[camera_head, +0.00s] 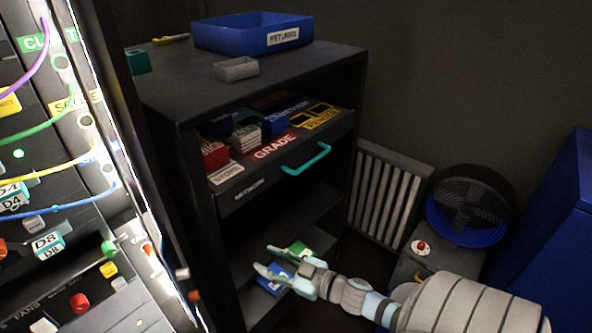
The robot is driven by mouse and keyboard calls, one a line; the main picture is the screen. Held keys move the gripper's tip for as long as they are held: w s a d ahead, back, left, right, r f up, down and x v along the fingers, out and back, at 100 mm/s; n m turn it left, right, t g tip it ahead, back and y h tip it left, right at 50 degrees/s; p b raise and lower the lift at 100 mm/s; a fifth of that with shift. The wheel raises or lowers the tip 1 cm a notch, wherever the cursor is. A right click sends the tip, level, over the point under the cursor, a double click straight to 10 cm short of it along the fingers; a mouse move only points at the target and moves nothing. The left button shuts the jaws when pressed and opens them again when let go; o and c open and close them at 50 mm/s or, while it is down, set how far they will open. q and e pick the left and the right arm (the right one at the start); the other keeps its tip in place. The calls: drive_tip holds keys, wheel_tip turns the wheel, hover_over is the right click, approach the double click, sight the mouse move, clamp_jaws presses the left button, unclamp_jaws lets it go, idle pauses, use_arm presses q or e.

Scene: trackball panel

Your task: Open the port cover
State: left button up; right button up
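I cannot pick out a port cover for certain. A lit panel (62,275) stands at the left edge, cut off by the frame, with purple, green, yellow and blue cables, round ports, and labels including D4 and D8. My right gripper (262,258) reaches in from the lower right, in front of the cabinet's lower shelf. Its two fingers point left and stand apart, with nothing visibly held. It is well to the right of the panel. My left gripper is not in view.
A dark cabinet (160,95) has an open drawer with a teal handle (306,160) and sorted small parts. A blue RETURNS tray (225,38) and a grey box (237,69) stand on top. A fan (468,205) and blue cabinet (560,235) are at the right.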

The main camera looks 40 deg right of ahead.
drive_tip(key=s+d+f+m+g+h+b, duration=0.1)
drive_tip(key=s+f+m+g+h, duration=0.3)
drive_tip(key=f, duration=1.3)
drive_tip(key=s+g+h+b, duration=0.1)
drive_tip(key=s+g+h, duration=0.1)
drive_tip(key=s, duration=0.1)
drive_tip(key=shift+d+f+m+b, duration=0.2)
drive_tip(key=shift+f+m+b, duration=0.05)
drive_tip(key=shift+m+b, duration=0.15)
drive_tip(key=shift+s, duration=0.1)
